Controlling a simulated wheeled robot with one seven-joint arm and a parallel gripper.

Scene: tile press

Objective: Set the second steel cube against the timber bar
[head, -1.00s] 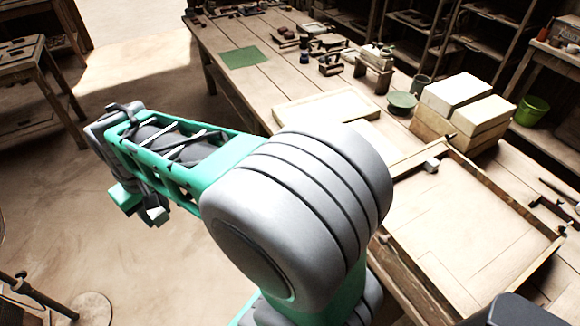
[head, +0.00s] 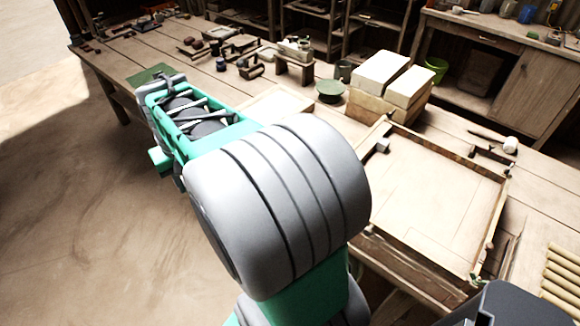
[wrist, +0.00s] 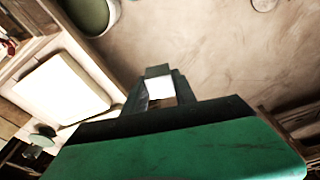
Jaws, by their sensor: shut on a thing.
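A small grey steel cube (head: 382,145) sits at the far left corner of the shallow wooden frame (head: 440,137), against or very near its timber edge. I cannot tell which piece of the frame is the timber bar. My gripper (wrist: 158,76) is shut on a small pale block (wrist: 160,89), which looks like the second steel cube. In the head view my gripper (head: 160,160) is at the left, beyond the bench's near edge and well away from the frame. The held block is hidden there by my arm.
Cream blocks (head: 380,72) are stacked behind the frame, beside a green round dish (head: 330,90). A pale board (head: 272,104) lies partly behind my arm. Bamboo rods (head: 562,275) lie at the right. The frame's middle is clear.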

